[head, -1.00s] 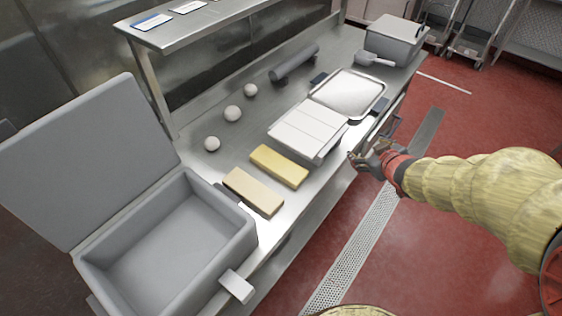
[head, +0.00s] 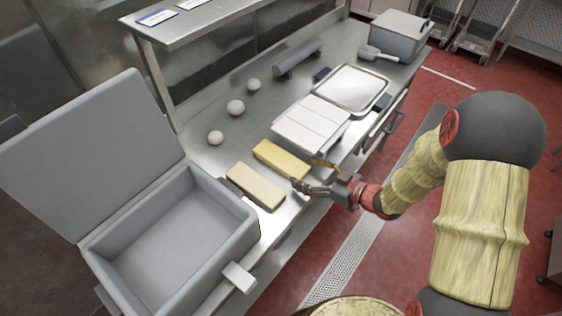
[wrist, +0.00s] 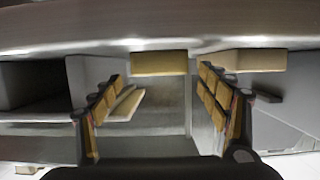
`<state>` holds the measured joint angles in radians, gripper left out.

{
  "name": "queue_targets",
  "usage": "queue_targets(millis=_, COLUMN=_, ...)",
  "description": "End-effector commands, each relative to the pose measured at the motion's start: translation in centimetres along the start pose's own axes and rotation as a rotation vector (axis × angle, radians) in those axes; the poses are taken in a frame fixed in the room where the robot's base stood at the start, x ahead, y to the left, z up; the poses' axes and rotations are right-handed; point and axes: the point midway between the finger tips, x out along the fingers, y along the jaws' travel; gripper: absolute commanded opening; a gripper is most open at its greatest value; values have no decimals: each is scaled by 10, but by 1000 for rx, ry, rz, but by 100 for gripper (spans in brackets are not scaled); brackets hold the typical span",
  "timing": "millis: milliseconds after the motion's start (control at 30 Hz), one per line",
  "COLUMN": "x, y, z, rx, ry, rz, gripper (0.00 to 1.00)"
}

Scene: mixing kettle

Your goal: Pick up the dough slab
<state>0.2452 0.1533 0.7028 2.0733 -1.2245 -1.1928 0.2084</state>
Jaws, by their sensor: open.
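The pale beige dough slab (head: 256,186) lies flat on the steel table, between the grey open bin and a yellow slab (head: 281,159). My gripper (head: 311,175) is open and empty at the table's front edge, apart from both slabs and close to the near end of the yellow one. In the wrist view, which looks upside down, the yellow slab (wrist: 160,63) shows between the spread fingers (wrist: 160,88). The dough slab (wrist: 242,61) shows off to the right, partly beyond the right finger.
The grey bin (head: 102,259) with a raised lid stands at the left. A white segmented container (head: 311,122) and a metal tray (head: 352,88) lie right of the slabs. Several dough balls (head: 236,107) and a grey roller (head: 298,58) lie behind.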

Motion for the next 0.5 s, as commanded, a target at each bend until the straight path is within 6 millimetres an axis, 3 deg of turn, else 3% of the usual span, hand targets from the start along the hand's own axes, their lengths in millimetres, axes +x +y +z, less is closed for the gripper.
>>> queue_targets(millis=100, x=19, y=-1, z=-4, rx=-1, ry=-1, rz=-4, gripper=76)
queue_targets(millis=367, x=35, y=0, z=-10, rx=0, ry=-1, rz=1, gripper=76)
queue_targets(millis=500, x=53, y=-1, z=-15, rx=-2, ry=-1, rz=-2, gripper=76)
